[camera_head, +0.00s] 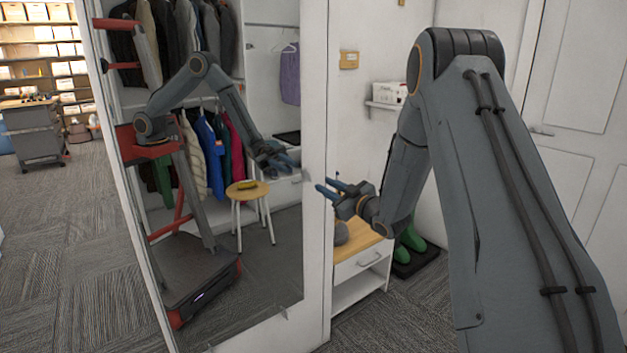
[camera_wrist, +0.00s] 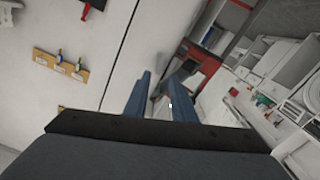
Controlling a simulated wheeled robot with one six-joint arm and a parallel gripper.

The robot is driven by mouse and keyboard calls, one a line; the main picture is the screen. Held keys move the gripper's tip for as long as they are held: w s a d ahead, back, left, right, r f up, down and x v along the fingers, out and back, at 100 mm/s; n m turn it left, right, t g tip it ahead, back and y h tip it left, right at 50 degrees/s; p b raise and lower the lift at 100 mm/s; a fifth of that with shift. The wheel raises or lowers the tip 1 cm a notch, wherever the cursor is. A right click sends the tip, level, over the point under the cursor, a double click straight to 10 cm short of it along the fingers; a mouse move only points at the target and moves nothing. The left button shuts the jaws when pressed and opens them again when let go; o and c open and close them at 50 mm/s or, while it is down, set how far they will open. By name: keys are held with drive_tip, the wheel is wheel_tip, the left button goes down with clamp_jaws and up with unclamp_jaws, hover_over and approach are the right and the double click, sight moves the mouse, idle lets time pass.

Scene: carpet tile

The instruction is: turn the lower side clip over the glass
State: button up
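The tall mirror glass (camera_head: 265,285) stands in a white frame at centre left and reflects my arm and red base. A small pale spot at its right edge, level with my gripper, may be the lower side clip (camera_head: 307,174); its turn cannot be made out. My gripper (camera_head: 323,187) has two blue fingers spread apart, with nothing seen between them, just right of that edge. In the wrist view the fingers of my gripper (camera_wrist: 160,90) point at the glass (camera_wrist: 215,95). A tiny white spot shows by the right fingertip; I cannot tell whether it is the clip.
A low cabinet (camera_head: 360,268) with a wooden top stands behind my gripper, with green boots (camera_head: 411,240) beside it. A small shelf (camera_head: 385,104) holds a white box. A wooden hook board (camera_wrist: 60,66) is on the white wall. Open carpet (camera_head: 60,230) lies left.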

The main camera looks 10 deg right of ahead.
sight(308, 176)
drive_tip(key=p+x, duration=0.1)
drive_tip(key=x, duration=0.6)
drive_tip(key=shift+w+a, duration=0.1)
drive_tip(key=shift+w, duration=0.15)
drive_tip(key=shift+c, duration=0.3)
clamp_jaws()
